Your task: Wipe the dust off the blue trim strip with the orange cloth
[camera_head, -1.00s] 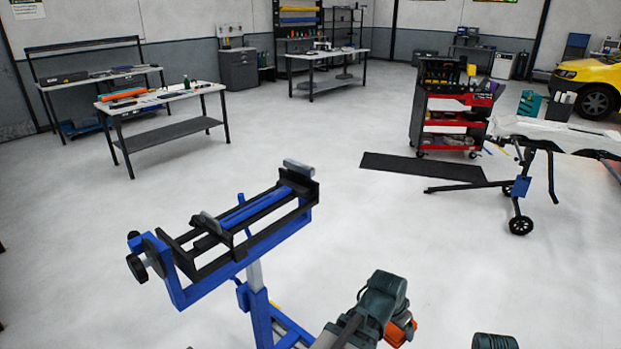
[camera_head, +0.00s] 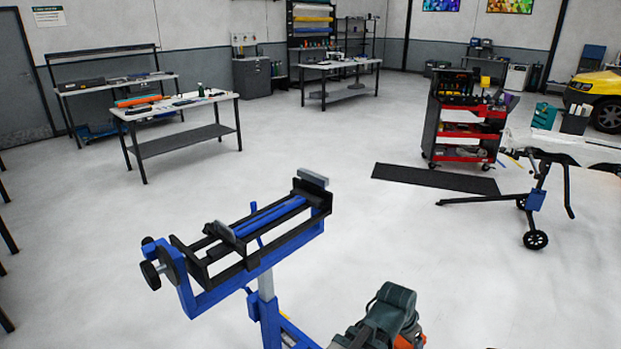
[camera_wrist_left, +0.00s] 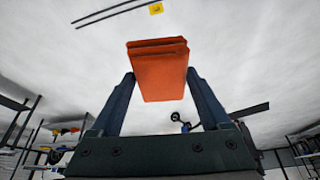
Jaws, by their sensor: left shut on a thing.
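The blue trim strip (camera_head: 270,216) lies clamped lengthwise in a black and blue work stand (camera_head: 225,278), left of centre in the head view. Dust on it is too small to make out. The orange cloth (camera_wrist_left: 158,86) is a folded pad between the fingers of my left gripper (camera_wrist_left: 160,76), which is shut on it. In the head view my left arm is at the bottom, right of the stand and apart from the strip. Only a bit of the cloth (camera_head: 404,342) shows there, the rest hidden behind the wrist. My right gripper is not in view.
A white-topped workbench (camera_head: 222,97) stands behind the stand to the left. A red tool cart (camera_head: 465,128) and a black mat (camera_head: 430,179) are at the back right. A wheeled stand (camera_head: 535,215) is at the right. The floor between is clear.

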